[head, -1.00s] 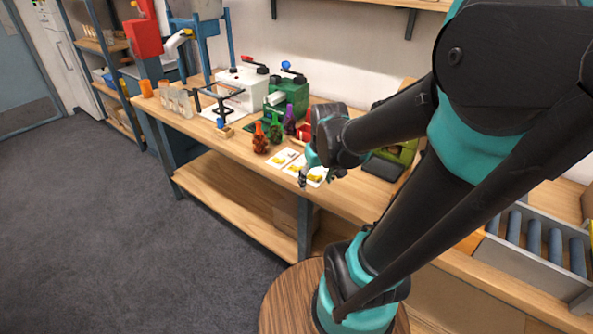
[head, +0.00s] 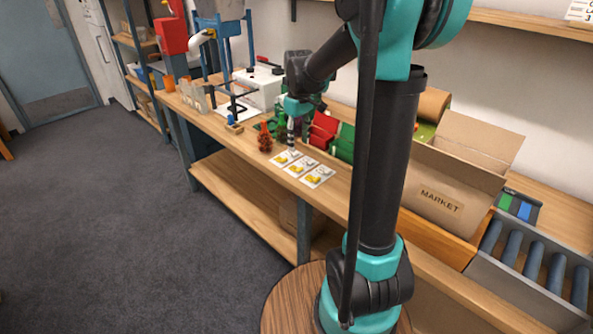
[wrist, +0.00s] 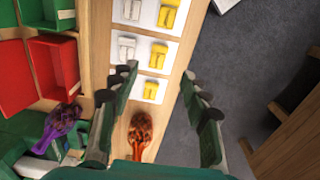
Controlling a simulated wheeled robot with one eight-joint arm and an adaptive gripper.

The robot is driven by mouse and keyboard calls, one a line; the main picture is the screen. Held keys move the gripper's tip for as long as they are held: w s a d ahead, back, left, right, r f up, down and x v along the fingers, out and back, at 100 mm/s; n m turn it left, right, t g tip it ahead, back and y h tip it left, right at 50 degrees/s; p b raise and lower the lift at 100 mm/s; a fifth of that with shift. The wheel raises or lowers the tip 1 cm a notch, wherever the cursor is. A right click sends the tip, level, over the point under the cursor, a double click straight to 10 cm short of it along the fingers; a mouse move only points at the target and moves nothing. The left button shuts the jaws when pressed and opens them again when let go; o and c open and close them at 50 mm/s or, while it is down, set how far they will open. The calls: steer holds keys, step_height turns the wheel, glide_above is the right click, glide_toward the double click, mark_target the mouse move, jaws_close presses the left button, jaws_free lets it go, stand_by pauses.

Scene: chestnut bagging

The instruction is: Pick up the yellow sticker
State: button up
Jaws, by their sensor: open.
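Three white cards lie in a row on the wooden bench, each with a yellow sticker beside a pale one. In the wrist view the yellow stickers are at the far card (wrist: 168,17), the middle card (wrist: 158,56) and the near card (wrist: 150,91). The cards also show in the head view, with yellow on the rightmost one (head: 313,179). My gripper (head: 291,150) is open and empty above the bench by the leftmost card. In the wrist view its green fingers (wrist: 160,78) stand on either side of the near card, apart from it.
An orange-red net bag (wrist: 141,130) stands close to the near card, between my fingers in the wrist view. A purple bag (wrist: 62,127) and red bins (wrist: 55,62) are to the left. A cardboard box (head: 445,185) stands at the right. Dark floor lies beyond the bench edge.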

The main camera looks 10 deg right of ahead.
mark_target(298, 170)
steer(key=f, duration=1)
steer(key=shift+w+a+f, duration=0.1)
steer(key=shift+w, duration=0.1)
steer(key=c, duration=0.8)
